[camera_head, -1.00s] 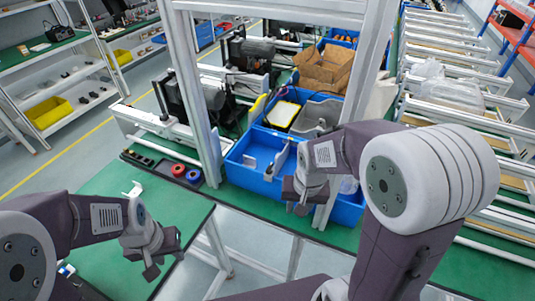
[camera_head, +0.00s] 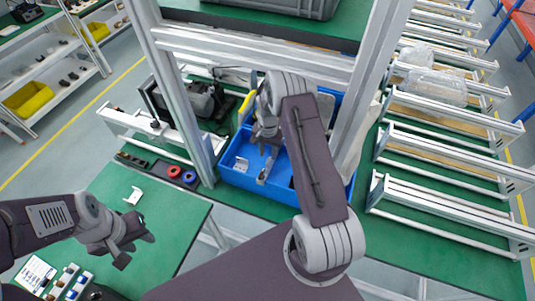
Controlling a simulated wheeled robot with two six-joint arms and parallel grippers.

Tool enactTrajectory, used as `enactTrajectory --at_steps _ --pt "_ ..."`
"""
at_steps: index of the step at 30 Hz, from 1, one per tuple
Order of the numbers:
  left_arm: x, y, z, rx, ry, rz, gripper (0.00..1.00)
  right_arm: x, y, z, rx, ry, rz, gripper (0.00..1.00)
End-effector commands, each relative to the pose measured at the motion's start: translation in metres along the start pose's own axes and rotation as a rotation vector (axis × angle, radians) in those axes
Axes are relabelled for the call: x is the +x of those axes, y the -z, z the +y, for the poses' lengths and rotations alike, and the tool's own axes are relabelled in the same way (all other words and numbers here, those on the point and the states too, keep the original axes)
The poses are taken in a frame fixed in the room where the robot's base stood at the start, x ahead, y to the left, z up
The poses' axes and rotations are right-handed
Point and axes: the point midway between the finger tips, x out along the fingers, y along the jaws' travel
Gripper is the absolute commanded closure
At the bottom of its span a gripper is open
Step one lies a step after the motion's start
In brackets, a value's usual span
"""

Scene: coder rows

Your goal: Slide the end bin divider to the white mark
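The blue bin (camera_head: 228,178) stands on the green bench behind the near table. Inside it, a thin grey upright piece that looks like the end divider (camera_head: 263,173) stands near the front. A small whitish patch, possibly the white mark (camera_head: 242,163), shows to its left. My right gripper (camera_head: 266,146) points down over the bin, just behind and above the divider. Its fingertips are small and partly merged with the bin contents, so I cannot tell whether it touches anything. My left gripper (camera_head: 132,251) is open and empty above the near green table (camera_head: 165,215).
Red and blue rolls (camera_head: 182,174) lie in a dark tray left of the bin. A white bracket (camera_head: 133,195) lies on the near table. Aluminium frame posts (camera_head: 178,95) stand on both sides of the bin. White rails fill the right bench.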

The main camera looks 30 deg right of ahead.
Motion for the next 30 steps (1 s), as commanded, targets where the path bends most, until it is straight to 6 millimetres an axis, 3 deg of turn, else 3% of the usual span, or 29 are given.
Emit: enactTrajectory --at_steps 1,6,16,19,20,30 --pt "-0.009 0.001 0.0 0.0 0.0 0.0 0.64 0.006 -0.001 0.001 0.0 -0.003 -0.005 0.67" --pt "-0.017 0.002 0.0 0.0 0.0 0.0 0.64 0.03 0.0 0.0 0.0 -0.001 -0.001 0.67" --pt "-0.016 0.002 0.0 0.0 0.0 0.0 0.64 0.038 0.0 0.0 -0.001 0.001 0.001 0.67" --pt "-0.016 0.002 0.0 0.0 0.0 0.0 0.64 0.038 0.0 0.0 -0.001 0.001 0.001 0.95" --pt "-0.016 0.002 0.0 0.0 0.0 0.0 0.64 0.038 0.0 0.0 -0.001 0.001 0.001 1.0" --pt "-0.017 0.002 0.0 0.0 0.0 0.0 0.64 0.037 0.001 -0.001 -0.001 0.001 0.002 1.0"
